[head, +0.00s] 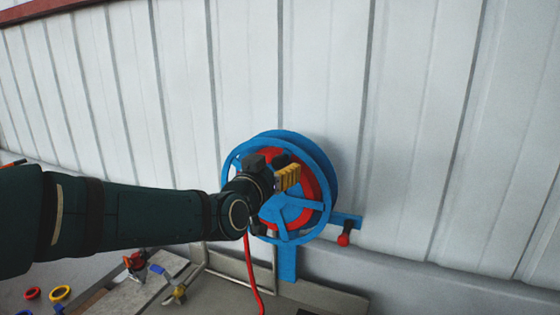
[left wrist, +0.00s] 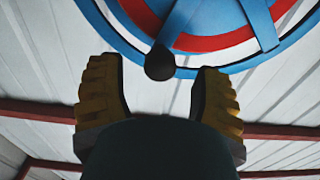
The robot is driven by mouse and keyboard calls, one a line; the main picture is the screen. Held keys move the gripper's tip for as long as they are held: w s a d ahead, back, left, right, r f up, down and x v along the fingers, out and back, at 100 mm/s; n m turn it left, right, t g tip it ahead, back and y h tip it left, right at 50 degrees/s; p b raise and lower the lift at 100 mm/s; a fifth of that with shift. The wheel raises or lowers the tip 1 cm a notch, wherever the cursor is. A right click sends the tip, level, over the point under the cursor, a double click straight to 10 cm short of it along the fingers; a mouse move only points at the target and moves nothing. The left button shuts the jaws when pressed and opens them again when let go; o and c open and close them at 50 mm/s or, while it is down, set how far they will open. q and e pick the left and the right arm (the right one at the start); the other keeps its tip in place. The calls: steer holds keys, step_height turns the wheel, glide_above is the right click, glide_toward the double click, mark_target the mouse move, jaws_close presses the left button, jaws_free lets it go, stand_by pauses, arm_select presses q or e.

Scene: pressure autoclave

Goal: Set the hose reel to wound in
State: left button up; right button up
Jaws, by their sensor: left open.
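The hose reel (head: 327,170) is on the pale wall, with blue spoked rims and a red drum. It also fills the top of the left wrist view (left wrist: 258,25). A red hose (head: 252,275) hangs down from it. In the left wrist view a dark round knob (left wrist: 159,64) shows between the open fingertips, near the blue rim. I cannot tell whether they touch it. My right gripper is not in view.
A blue post (head: 287,263) stands below the reel. A pipe frame (head: 225,272) and valves with red (head: 134,262) and blue (head: 160,270) handles are at the lower left. The wall right of the reel is clear.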

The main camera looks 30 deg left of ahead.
mark_target(278, 165)
arm_select(q)
steer(key=shift+w+a, duration=0.1)
steer(key=shift+w, duration=1.55)
steer(key=shift+c, duration=0.2)
jaws_close()
